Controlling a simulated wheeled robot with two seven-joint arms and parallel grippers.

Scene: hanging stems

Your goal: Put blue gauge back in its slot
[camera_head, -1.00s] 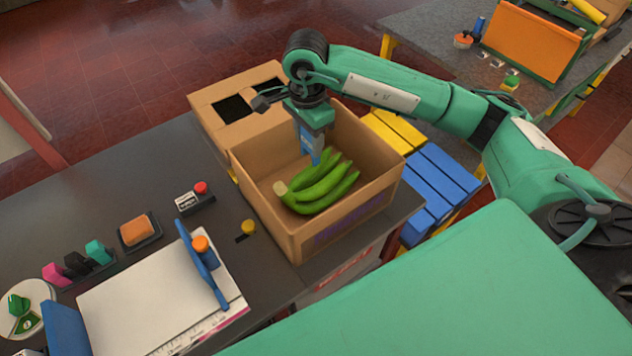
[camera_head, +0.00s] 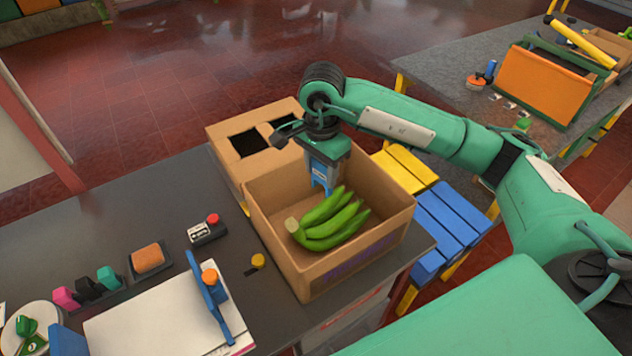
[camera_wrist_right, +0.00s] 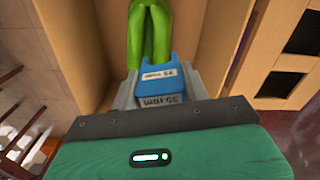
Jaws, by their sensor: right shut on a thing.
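My right gripper (camera_head: 321,178) reaches down into the cardboard box (camera_head: 275,245) near its back wall. It is shut on the blue gauge (camera_head: 319,170), which hangs beneath the wrist, close behind the green bananas. In the right wrist view the blue gauge (camera_wrist_right: 160,74) sits between the fingers, with a grey face marked "35 mm" partly readable. Whether the gauge touches the bananas or the box floor, I cannot tell. I cannot make out its slot for certain. My left gripper is out of view.
Green bananas (camera_head: 335,222) lie in the box. A carton section with two dark openings (camera_head: 250,142) adjoins its back. Blue and yellow slats (camera_head: 450,215) stand right.

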